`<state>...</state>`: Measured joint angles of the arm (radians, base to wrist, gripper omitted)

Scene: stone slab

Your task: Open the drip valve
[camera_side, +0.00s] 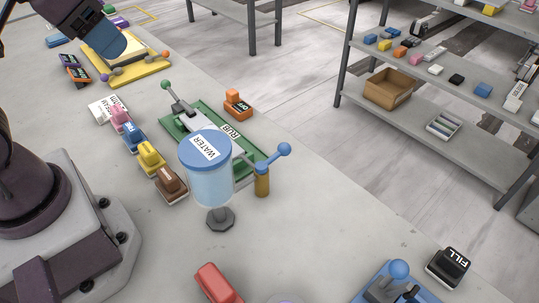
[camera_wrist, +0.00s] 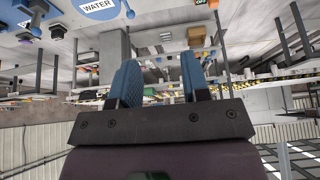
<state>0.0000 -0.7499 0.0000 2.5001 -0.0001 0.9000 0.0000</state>
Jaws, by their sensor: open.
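The water tank (camera_side: 210,180) is a clear, bluish cylinder with a blue lid labelled WATER, on a dark foot, in the middle of the side view. At its right is a brass-coloured post (camera_side: 262,184) with a blue lever ending in a blue ball (camera_side: 284,149), pointing up and to the right; this looks like the drip valve. The WATER lid (camera_wrist: 98,8) also shows at the top edge of the wrist view. My gripper (camera_wrist: 160,82) is open and empty, its two blue fingers apart. In the side view it (camera_side: 104,40) is at the upper left, far from the tank.
A green board marked RUB (camera_side: 180,119) lies behind the tank. Several coloured blocks (camera_side: 150,156) line its left. A yellow tray (camera_side: 135,73) is near my gripper. A black FILL block (camera_side: 449,267) and blue lever device (camera_side: 395,285) stand front right. Shelves (camera_side: 440,110) stand beyond the slab.

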